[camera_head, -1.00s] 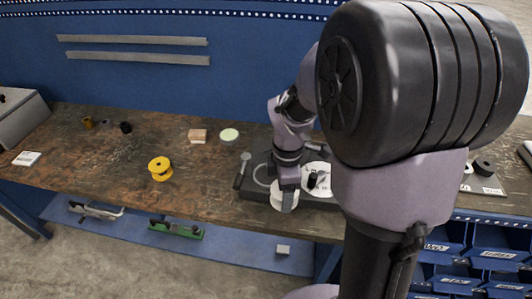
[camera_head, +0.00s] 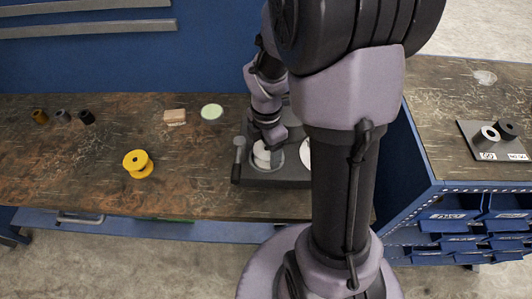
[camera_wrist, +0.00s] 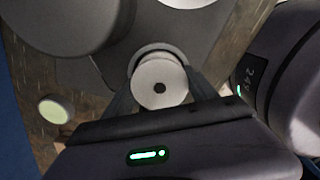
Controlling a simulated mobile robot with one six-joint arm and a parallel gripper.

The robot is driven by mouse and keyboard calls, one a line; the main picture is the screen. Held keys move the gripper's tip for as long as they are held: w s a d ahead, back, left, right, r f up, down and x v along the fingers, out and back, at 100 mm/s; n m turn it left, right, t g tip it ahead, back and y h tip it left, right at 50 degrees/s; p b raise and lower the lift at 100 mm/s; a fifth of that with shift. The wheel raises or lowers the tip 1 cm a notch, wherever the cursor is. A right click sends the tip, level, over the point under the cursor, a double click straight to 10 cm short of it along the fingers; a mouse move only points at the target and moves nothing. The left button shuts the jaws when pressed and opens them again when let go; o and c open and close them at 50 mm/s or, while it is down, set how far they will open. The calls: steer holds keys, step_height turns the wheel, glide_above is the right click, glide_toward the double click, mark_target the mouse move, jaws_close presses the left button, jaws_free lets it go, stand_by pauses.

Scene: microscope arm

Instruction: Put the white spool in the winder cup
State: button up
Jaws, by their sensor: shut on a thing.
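My gripper (camera_head: 268,140) is shut on the white spool (camera_wrist: 160,82), which sits between the two fingers with its round end and dark centre hole facing the wrist camera. In the head view the white spool (camera_head: 262,157) shows below my gripper, at the left part of the dark grey winder (camera_head: 275,180). A pale round area lies just right of the spool, at the winder cup's place. In the wrist view a dark curved rim (camera_wrist: 152,49) shows behind the spool. I cannot tell whether the spool is inside the cup or above it.
A yellow spool (camera_head: 138,164) stands left on the bench (camera_head: 90,180). A lever with a grey knob (camera_head: 238,143) stands at the winder's left edge. A pale green disc (camera_head: 212,112) and a wooden block (camera_head: 174,117) lie behind. My arm hides the winder's right side.

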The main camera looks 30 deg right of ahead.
mark_target(266, 149)
steer(key=shift+r, duration=0.1)
steer(key=o, duration=1.4)
step_height(266, 149, up, 12)
steer(key=f+p, duration=0.1)
steer(key=p, duration=0.5)
steer(key=s+a+r+m+t, duration=0.2)
steer(key=s+a+r+m, duration=0.1)
steer(key=m, duration=0.4)
steer(key=s+a+r+m+t+y, duration=0.1)
steer(key=s+a+r+m+t, duration=0.1)
steer(key=s+a+r+m, duration=0.2)
steer(key=s+a+r+m+t+y, duration=0.1)
steer(key=s+a+r+m, duration=0.3)
steer(key=m, duration=0.7)
steer(key=shift+s+a+r+t, duration=0.1)
steer(key=shift+a+r+t, duration=0.1)
steer(key=shift+a+r, duration=0.6)
steer(key=shift+a+r+t, duration=0.2)
steer(key=shift+a+r, duration=0.4)
steer(key=shift+a, duration=0.35)
